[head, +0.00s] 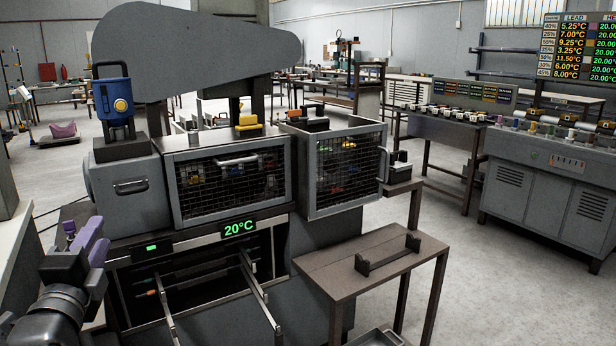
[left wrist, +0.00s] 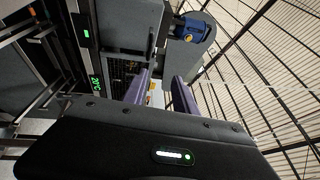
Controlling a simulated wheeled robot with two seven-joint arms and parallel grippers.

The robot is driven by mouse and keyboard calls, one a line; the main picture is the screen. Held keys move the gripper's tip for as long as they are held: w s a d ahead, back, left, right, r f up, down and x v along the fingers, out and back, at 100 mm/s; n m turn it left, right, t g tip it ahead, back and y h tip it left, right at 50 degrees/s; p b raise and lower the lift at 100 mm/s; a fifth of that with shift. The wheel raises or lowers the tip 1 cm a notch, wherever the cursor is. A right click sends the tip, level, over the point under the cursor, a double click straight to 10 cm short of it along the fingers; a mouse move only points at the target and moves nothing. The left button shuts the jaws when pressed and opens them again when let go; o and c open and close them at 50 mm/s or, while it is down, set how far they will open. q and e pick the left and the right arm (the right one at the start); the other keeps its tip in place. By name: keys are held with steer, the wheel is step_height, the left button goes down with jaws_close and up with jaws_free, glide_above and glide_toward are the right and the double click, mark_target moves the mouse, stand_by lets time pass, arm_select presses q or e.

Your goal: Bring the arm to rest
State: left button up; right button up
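My left gripper (head: 84,236) with purple fingers is at the lower left of the head view, beside the left front of the grey extrusion machine (head: 140,220). In the left wrist view, its two fingers (left wrist: 160,88) stand apart with a gap between them and nothing held. The machine's display reads 20°C, and a small green indicator (head: 152,247) is lit to its left. A blue unit with a yellow knob (head: 118,100) sits on top of the machine; it also shows in the left wrist view (left wrist: 193,30). My right gripper is not in view.
A mesh-fronted door (head: 348,170) on the machine's right side stands out. A small brown table (head: 330,275) with a dark bracket stands at the front right. Rails (head: 258,290) project below the display. Open floor (head: 520,280) lies to the right, before a grey console (head: 555,185).

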arm_select(q)
steer(key=w+d+f+n+g+h, duration=0.1)
steer(key=w+d+f+n+g, duration=0.15)
steer(key=f+n, duration=0.55)
steer(key=w+d+f+n+g+h, duration=0.25)
steer(key=f+n, duration=0.25)
steer(key=f, duration=0.7)
steer(key=s+d+f+n+g+h, duration=0.1)
steer(key=d+f+n+g, duration=0.1)
steer(key=d+f, duration=0.5)
steer(key=s+d+f+n+g+h, duration=0.1)
steer(key=d+f+n+g, duration=0.1)
steer(key=f, duration=1)
steer(key=s+d+f+g+h, duration=0.2)
steer(key=s+d+f+g, duration=0.3)
steer(key=s+d+f, duration=0.55)
steer(key=s+d+f+g+h, duration=0.2)
steer(key=s+d+f+g, duration=0.45)
steer(key=s+f, duration=0.7)
step_height(320, 180, up, 20)
steer(key=d+t+p, duration=0.1)
steer(key=t+p, duration=0.1)
steer(key=p, duration=1.7)
steer(key=shift+w+d, duration=0.15)
steer(key=shift+d, duration=0.1)
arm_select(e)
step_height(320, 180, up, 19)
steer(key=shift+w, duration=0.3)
